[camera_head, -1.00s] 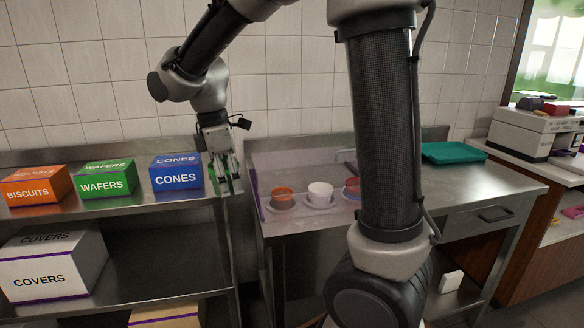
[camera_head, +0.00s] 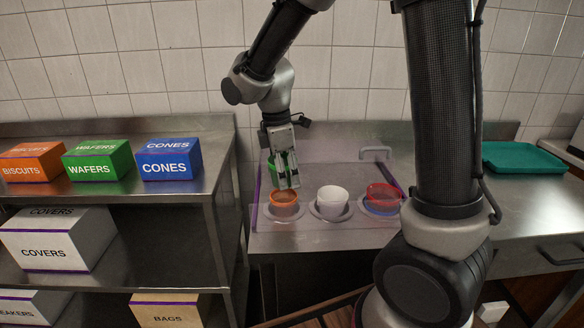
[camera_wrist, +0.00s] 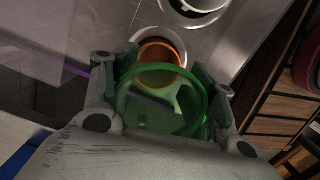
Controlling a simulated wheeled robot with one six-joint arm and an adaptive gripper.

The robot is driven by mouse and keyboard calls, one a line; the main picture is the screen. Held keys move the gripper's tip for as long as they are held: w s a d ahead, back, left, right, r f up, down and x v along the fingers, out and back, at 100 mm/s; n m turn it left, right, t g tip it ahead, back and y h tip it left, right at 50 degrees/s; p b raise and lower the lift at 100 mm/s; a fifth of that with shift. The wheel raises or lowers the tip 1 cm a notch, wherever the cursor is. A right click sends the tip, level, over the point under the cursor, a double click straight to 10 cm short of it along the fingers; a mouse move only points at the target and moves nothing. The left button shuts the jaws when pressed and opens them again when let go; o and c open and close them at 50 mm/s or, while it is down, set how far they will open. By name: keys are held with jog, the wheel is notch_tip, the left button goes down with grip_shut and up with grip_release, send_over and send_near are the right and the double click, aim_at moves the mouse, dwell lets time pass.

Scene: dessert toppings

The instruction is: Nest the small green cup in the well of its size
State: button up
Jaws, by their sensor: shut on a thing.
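My gripper (camera_head: 288,186) is shut on the green cup (camera_wrist: 143,115), a translucent cup with a round open rim, between its fingers in the wrist view. In the head view the cup (camera_head: 272,167) shows only in part behind the fingers. The gripper is above and just behind an orange cup (camera_head: 284,204) at the left of a row; this cup also shows beyond the green rim in the wrist view (camera_wrist: 171,47). A white cup (camera_head: 332,199) and a red cup (camera_head: 383,194) stand to its right. Each stands in a pale round ring. I cannot tell the well sizes.
A clear panel with a purple edge (camera_head: 258,190) stands around the left of the steel counter (camera_head: 450,222). A teal tray (camera_head: 523,157) lies farther right. A steel shelf (camera_head: 190,200) at left bears orange, green and blue boxes.

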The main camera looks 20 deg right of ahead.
aim_at(286, 196)
jog(key=shift+f, duration=3.4)
jog(key=o, duration=0.9)
jog(key=shift+r, duration=4.5)
